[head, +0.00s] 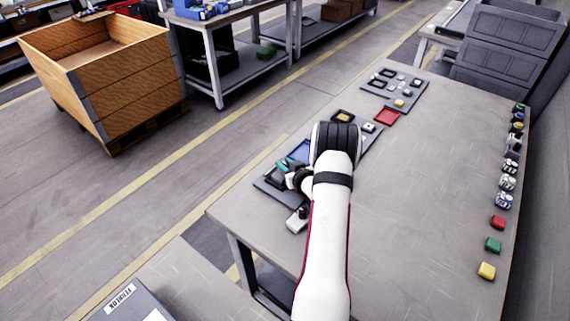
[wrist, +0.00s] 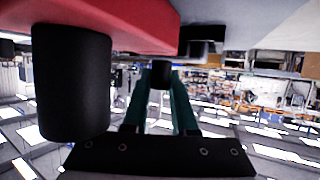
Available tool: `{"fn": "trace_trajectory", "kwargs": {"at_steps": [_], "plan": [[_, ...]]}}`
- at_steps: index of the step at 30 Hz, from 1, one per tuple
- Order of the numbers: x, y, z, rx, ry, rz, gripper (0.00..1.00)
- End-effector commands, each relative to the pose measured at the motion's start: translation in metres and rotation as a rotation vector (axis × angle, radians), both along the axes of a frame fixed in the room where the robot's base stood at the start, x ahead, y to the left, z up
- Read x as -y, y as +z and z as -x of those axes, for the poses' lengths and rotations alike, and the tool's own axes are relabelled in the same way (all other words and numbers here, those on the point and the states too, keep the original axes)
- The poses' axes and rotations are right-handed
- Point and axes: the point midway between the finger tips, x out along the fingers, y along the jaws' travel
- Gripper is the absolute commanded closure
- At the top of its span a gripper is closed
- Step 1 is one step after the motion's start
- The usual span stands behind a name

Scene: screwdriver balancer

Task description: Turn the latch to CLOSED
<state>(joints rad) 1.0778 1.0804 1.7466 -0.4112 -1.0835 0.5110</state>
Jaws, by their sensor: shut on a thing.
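In the wrist view my gripper (wrist: 160,78) has two green fingers on either side of a small black part (wrist: 160,72) and is shut on it. That part sits close to the edge of a red body (wrist: 100,18). A thick black cylinder (wrist: 72,85) meets the same red body, to the left of my fingers. I cannot tell for sure that the small black part is the latch, and no OPEN or CLOSED mark can be read. In the head view my gripper (head: 284,166) is low over the near dark panel, and my arm hides what it holds.
The dark panel (head: 268,187) lies along the left edge of the grey table (head: 420,200). Several small coloured items line the right edge, including a yellow block (head: 487,271). The table's middle right is clear.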

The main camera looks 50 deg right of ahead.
Motion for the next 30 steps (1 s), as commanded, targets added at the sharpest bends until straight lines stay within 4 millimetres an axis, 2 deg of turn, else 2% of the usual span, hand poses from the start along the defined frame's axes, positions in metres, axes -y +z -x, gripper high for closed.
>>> {"fn": "trace_trajectory", "kwargs": {"at_steps": [2, 3, 8, 16, 20, 23, 30], "plan": [[0.000, 0.000, 0.000, 0.001, 0.000, 0.000, 1.00], [0.000, 0.000, 0.000, 0.001, 0.000, 0.000, 0.73], [0.000, 0.000, 0.000, 0.001, 0.001, 0.001, 0.44], [0.000, 0.000, 0.000, 0.000, 0.001, 0.000, 0.44], [-0.004, 0.004, 0.008, 0.000, 0.001, 0.000, 0.44], [-0.012, 0.012, 0.026, 0.000, -0.001, 0.000, 0.44], [-0.044, 0.041, 0.087, 0.001, -0.003, 0.001, 0.44]]}}
